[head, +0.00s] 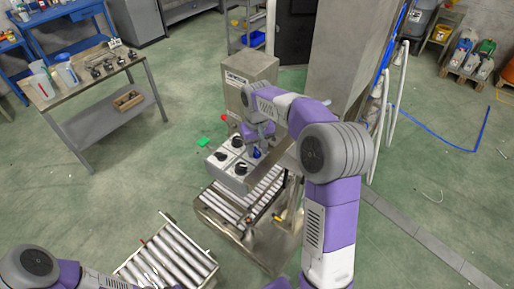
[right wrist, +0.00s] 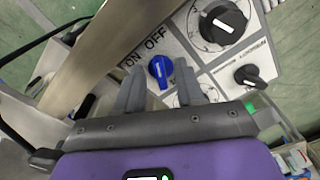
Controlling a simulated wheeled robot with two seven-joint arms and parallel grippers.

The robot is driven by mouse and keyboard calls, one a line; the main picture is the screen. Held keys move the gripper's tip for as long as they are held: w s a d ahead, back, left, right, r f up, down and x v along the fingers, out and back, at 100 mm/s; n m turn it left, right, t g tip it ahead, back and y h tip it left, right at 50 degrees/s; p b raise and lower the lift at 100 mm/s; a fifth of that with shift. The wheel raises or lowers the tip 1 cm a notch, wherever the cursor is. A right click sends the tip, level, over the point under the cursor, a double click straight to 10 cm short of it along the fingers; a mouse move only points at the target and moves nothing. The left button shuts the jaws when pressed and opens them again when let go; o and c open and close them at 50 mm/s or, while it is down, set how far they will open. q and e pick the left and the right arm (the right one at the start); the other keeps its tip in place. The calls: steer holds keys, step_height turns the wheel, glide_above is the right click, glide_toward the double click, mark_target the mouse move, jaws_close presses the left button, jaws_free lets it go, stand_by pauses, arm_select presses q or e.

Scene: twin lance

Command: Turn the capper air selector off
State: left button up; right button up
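The blue selector knob (right wrist: 160,70) has a white pointer mark and sits on a white control panel (right wrist: 215,58) beside the printed words ON and OFF. I cannot tell surely which word its mark points to. My right gripper (right wrist: 160,78) is open, with one finger on each side of the blue knob; contact is not clear. In the head view, the right gripper (head: 260,137) is over the panel (head: 227,166), and the blue knob (head: 256,153) shows just below it. My left arm is at the bottom left, its gripper out of view.
Black knobs (right wrist: 222,24) share the panel, with a smaller one (right wrist: 247,76) beside them. A roller conveyor (head: 225,215) lies before the panel, and a grey metal column (head: 340,55) stands behind. A workbench (head: 95,85) is at the left, with open floor between.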

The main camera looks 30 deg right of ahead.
mark_target(257, 151)
step_height(257, 151, up, 8)
steer(key=shift+f+p, duration=0.2)
steer(key=shift+p, duration=0.15)
stand_by(0.7)
